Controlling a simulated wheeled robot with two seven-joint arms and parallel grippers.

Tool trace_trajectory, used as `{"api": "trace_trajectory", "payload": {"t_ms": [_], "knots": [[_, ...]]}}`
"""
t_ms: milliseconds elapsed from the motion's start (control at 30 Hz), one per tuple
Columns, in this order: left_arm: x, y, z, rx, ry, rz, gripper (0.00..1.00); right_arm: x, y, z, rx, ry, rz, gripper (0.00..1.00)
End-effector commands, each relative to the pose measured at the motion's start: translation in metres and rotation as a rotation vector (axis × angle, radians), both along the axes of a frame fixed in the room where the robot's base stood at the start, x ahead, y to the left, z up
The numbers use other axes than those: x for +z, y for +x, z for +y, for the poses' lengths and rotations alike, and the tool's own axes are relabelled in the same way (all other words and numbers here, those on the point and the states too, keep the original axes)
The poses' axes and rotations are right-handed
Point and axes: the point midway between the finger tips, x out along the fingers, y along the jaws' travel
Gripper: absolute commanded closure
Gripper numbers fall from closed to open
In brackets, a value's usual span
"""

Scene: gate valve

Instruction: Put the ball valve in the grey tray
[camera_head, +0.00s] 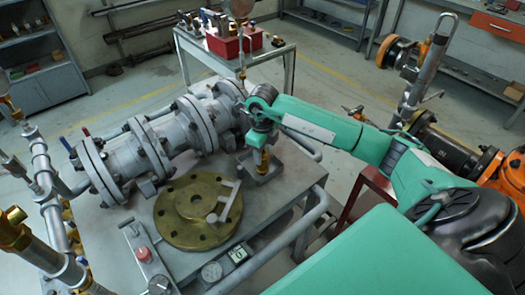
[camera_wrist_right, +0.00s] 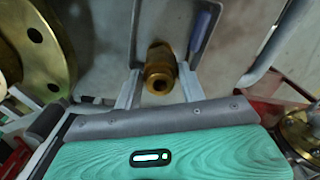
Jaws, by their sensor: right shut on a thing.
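The brass ball valve (camera_wrist_right: 159,68) is between the two fingers of my right gripper (camera_wrist_right: 158,80), which is shut on it. In the head view the valve (camera_head: 264,158) hangs below my right gripper (camera_head: 262,137). The grey tray (camera_head: 277,175) is directly beneath, on the bench beside the large brass flange. In the right wrist view the tray's rim (camera_wrist_right: 214,42) frames the valve. I cannot tell whether the valve touches the tray floor. A blue handle (camera_wrist_right: 200,30) shows next to the valve. My left gripper is not in view.
A brass flange (camera_head: 185,222) with a grey bar on it lies left of the tray. Large grey flanged piping (camera_head: 128,158) runs behind. A gauge and red button panel (camera_head: 147,262) stand at the bench front. A cart (camera_head: 283,62) holds a red box at the back.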

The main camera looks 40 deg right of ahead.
Motion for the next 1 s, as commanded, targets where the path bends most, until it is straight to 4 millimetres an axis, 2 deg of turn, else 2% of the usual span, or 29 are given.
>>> {"api": "trace_trajectory", "payload": {"t_ms": [33,100,133,367,533,733,1000], "knots": [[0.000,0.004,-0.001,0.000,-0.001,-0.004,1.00,-0.001,0.000,0.000,0.000,0.000,0.000,0.53],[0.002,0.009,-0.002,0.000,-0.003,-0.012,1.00,0.000,0.000,0.000,0.000,0.000,0.000,0.40],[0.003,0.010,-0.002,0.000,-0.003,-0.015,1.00,0.000,0.000,0.000,0.000,0.000,0.000,0.37],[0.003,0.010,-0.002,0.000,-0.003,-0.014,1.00,0.000,0.000,0.000,0.000,0.000,0.000,0.37],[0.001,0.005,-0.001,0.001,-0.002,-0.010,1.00,0.008,0.001,0.000,0.000,0.000,-0.002,0.37],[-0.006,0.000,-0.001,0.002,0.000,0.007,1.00,0.045,0.001,0.000,0.000,-0.001,-0.006,0.37],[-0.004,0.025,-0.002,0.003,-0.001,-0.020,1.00,0.098,0.000,0.001,0.001,-0.001,-0.004,0.37]]}}
